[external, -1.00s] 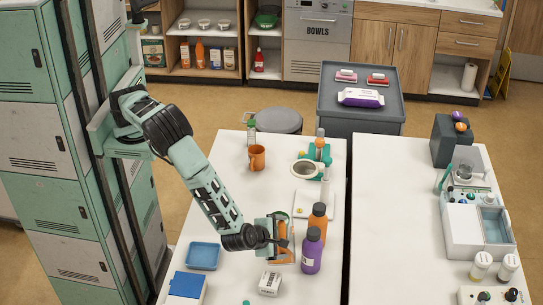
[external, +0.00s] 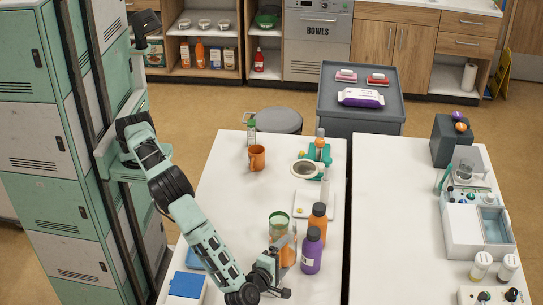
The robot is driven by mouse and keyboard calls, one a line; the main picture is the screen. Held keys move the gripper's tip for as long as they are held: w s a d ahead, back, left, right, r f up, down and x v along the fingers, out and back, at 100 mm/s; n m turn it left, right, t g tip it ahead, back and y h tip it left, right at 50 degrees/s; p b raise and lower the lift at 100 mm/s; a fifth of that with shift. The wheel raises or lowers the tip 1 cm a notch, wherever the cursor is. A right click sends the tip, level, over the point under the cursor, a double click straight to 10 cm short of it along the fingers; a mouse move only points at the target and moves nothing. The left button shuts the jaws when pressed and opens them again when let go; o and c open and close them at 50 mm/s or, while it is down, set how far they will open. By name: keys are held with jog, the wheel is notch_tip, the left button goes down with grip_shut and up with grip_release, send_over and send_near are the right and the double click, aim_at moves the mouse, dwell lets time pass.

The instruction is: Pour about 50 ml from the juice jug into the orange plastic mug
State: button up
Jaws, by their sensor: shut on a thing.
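The orange plastic mug (external: 257,159) stands upright near the far left part of the white table, with its handle to the left. My gripper (external: 278,262) is low over the near part of the table, shut on an orange container that appears to be the juice jug (external: 288,252). The gripper and neighbouring things partly hide the jug, so its fill level and whether it touches the table cannot be told. The mug is well beyond the gripper, and its inside cannot be made out.
A purple bottle (external: 311,252) and an orange bottle (external: 317,222) stand close right of the gripper. A green-and-orange can (external: 279,227) stands just behind it. A white tray (external: 303,211) and a white-rimmed bowl (external: 305,169) lie farther back. The table's left-middle is clear.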

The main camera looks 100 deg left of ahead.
jog(key=shift+w+d+f+m+y+b, duration=0.1)
jog(key=shift+d+f+m+y+b, duration=0.3)
jog(key=shift+b, duration=0.5)
jog(key=shift+w+d+f+m+y+b, duration=0.1)
jog(key=shift+f+m+y+b, duration=0.1)
jog(key=shift+f+y+b, duration=0.55)
jog(key=shift+r+h, duration=0.15)
jog(key=shift+h, duration=0.1)
